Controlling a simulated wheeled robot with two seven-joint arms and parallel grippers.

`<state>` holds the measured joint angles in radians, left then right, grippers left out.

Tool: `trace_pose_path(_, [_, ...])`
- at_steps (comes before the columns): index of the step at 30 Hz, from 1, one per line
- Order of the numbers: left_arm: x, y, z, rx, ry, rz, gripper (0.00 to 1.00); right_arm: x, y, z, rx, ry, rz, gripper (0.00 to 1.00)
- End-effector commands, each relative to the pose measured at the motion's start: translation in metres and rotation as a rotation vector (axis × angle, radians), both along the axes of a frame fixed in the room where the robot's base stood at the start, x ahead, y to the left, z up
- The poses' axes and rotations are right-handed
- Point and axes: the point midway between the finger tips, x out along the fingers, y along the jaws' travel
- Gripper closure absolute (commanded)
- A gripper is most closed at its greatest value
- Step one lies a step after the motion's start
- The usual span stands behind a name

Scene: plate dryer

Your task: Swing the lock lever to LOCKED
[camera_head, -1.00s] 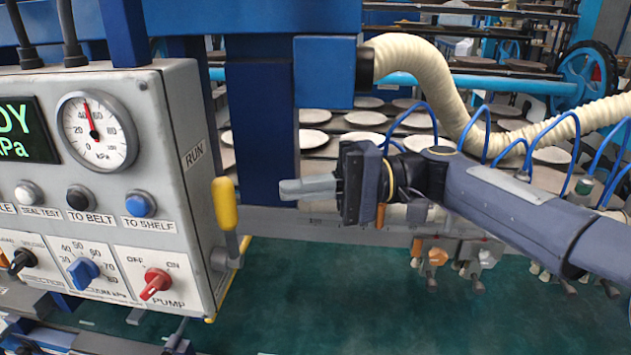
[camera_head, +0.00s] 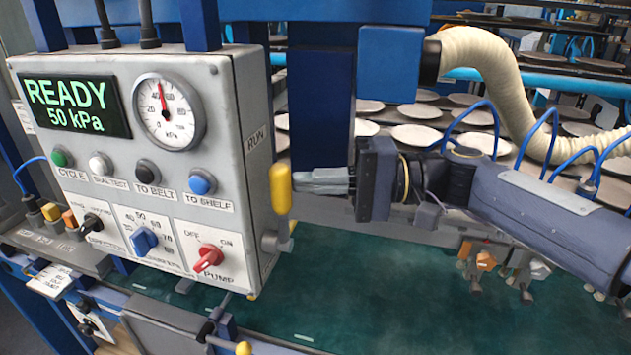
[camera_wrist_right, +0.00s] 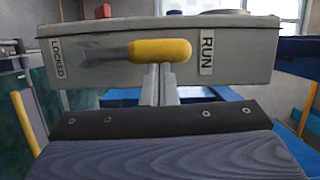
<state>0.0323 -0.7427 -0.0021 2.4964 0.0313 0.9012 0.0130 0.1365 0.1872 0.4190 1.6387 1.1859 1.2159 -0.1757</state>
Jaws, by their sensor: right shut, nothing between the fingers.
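The lock lever's yellow handle (camera_head: 281,190) stands upright on the right side of the grey control box (camera_head: 235,110), above its grey pivot (camera_head: 273,242). In the right wrist view the handle (camera_wrist_right: 160,50) lies near the RUN label (camera_wrist_right: 207,53), with the LOCKED label (camera_wrist_right: 58,58) at the far left end of the same panel. My right gripper (camera_head: 300,181) is shut and empty, its fingertips right at the handle. The fingers also show in the wrist view (camera_wrist_right: 159,82), just below the handle. I cannot tell whether they touch it. My left gripper is out of view.
The display (camera_head: 75,106) reads READY 50 kPa, above several buttons and knobs. A cream hose (camera_head: 500,75) and blue tubes hang behind my right arm. Racks of white plates (camera_head: 415,135) stand behind. Green belt (camera_head: 370,285) lies below.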

Motion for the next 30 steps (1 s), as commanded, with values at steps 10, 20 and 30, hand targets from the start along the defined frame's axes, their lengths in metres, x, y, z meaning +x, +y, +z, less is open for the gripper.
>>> trace_pose_path(10, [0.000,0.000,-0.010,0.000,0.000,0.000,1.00,-0.006,0.002,0.000,-0.019,-0.057,0.001,1.00])
trace_pose_path(20, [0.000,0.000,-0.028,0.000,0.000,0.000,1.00,-0.017,0.006,0.000,-0.050,-0.158,0.003,1.00])
trace_pose_path(30, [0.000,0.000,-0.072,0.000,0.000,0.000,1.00,-0.045,0.015,-0.004,-0.137,-0.432,0.004,1.00])
